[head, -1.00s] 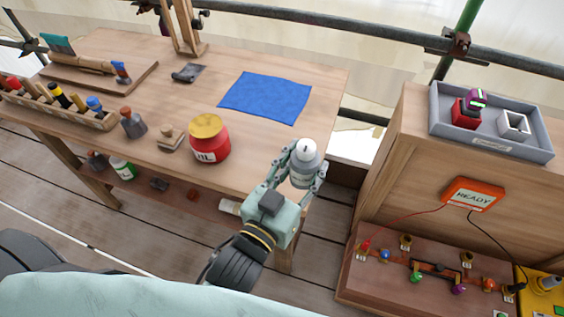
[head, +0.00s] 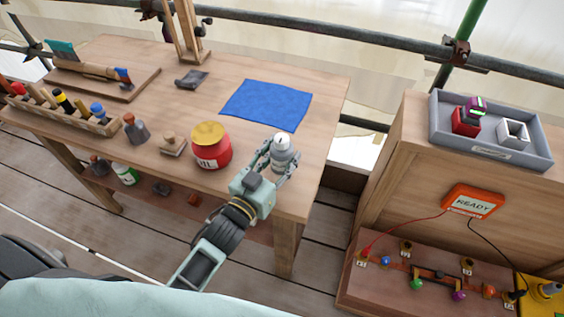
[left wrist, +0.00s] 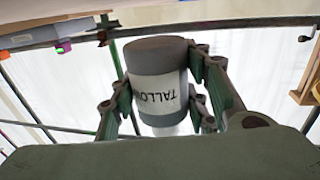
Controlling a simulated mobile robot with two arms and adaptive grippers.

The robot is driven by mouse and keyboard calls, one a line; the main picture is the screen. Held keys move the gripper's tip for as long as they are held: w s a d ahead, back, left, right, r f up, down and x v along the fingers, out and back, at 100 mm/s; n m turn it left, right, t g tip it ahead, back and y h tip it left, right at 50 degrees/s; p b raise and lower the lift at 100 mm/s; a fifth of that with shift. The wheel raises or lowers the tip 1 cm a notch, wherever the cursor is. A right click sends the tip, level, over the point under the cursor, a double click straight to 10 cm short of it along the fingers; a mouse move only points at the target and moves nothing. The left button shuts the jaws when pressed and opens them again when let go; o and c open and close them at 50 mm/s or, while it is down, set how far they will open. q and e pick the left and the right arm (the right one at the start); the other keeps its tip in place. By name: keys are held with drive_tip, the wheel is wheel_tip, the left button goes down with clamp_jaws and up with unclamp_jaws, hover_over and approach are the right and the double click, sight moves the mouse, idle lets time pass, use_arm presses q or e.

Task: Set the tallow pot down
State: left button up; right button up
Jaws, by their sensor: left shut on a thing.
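The tallow pot (head: 284,154) is a small grey-and-white pot with a pale knob on top. In the left wrist view the pot (left wrist: 160,62) shows a white label with letters reading "TALLO". My left gripper (head: 278,160) is shut on the pot, with a finger on each side of it. The pot is upright over the right front part of the wooden workbench (head: 245,180), right of the red jar. I cannot tell whether its base touches the bench top. My right gripper is not in view.
A red jar with a yellow lid (head: 211,146) stands just left of the pot. A blue cloth (head: 266,104) lies behind it. A stamp (head: 173,145) and a rack of tools (head: 62,112) stand further left. Bare bench top lies right of the pot.

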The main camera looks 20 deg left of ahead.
sight(276, 173)
use_arm(q)
drive_tip(key=shift+f+p, duration=0.3)
drive_tip(key=shift+f, duration=1.2)
drive_tip(key=shift+f, duration=0.1)
drive_tip(key=shift+f, duration=0.15)
drive_tip(key=o, duration=1.2)
drive_tip(key=shift+o, duration=0.2)
